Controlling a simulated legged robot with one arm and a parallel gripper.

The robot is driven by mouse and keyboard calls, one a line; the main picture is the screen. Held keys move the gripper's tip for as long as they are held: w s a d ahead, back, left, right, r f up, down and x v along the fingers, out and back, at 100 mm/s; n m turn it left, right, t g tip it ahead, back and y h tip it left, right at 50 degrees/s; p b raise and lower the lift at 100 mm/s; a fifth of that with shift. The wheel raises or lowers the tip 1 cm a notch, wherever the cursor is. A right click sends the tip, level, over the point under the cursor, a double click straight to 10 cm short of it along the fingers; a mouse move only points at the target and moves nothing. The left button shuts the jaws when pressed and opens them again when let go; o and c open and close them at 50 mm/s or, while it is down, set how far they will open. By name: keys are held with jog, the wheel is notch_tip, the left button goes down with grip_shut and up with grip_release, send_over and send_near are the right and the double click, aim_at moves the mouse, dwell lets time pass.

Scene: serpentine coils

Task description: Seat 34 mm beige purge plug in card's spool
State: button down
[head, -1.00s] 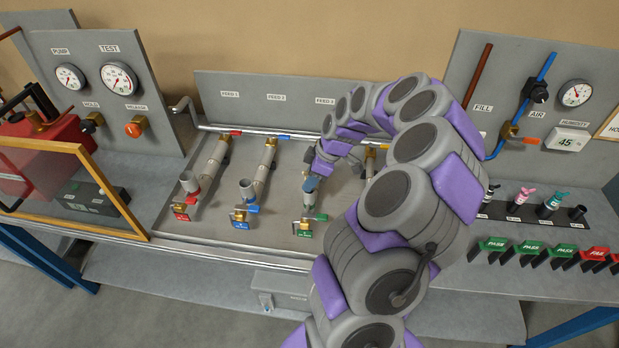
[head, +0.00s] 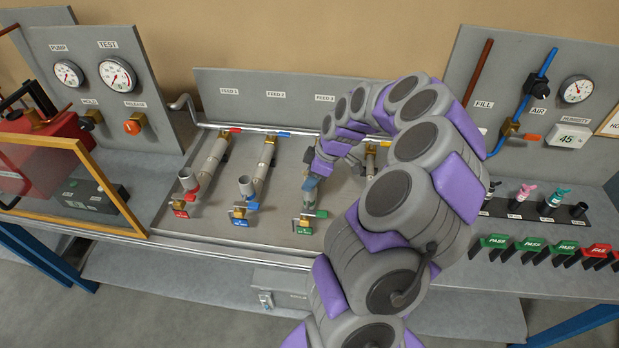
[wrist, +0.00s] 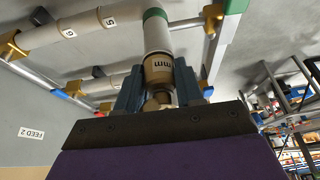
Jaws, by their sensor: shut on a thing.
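The beige plug (wrist: 158,68), with "mm" printed on it, is in the wrist view. My gripper (wrist: 158,88) is shut on it, a blue-grey finger on each side. The plug lines up with the end of a pale grey pipe spool (wrist: 156,33) and appears to touch it; I cannot tell how deep it sits. In the head view my gripper (head: 312,182) is over the open-end area of the green-tagged spool (head: 307,199); the fingers and arm hide the plug there. I cannot make out a card.
A pressure gauge panel (head: 105,85) is at far left. A rack of coloured-top plugs (head: 535,208) and PASS/FAIL tags (head: 532,246) lie right of my arm.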

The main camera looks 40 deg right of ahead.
jog(key=shift+f, duration=0.1)
jog(key=c, duration=1.1)
grip_release()
jog(key=o, duration=0.5)
jog(key=shift+d, duration=0.3)
jog(key=shift+c, duration=0.2)
jog(key=shift+a, duration=0.1)
jog(key=shift+a, duration=0.1)
jog(key=shift+r, duration=0.25)
jog(key=p+v, duration=0.1)
jog(key=v, duration=1.5)
jog(key=shift+s+d+r, duration=0.2)
jog(key=shift+d+r, duration=0.1)
jog(key=shift+d, duration=0.1)
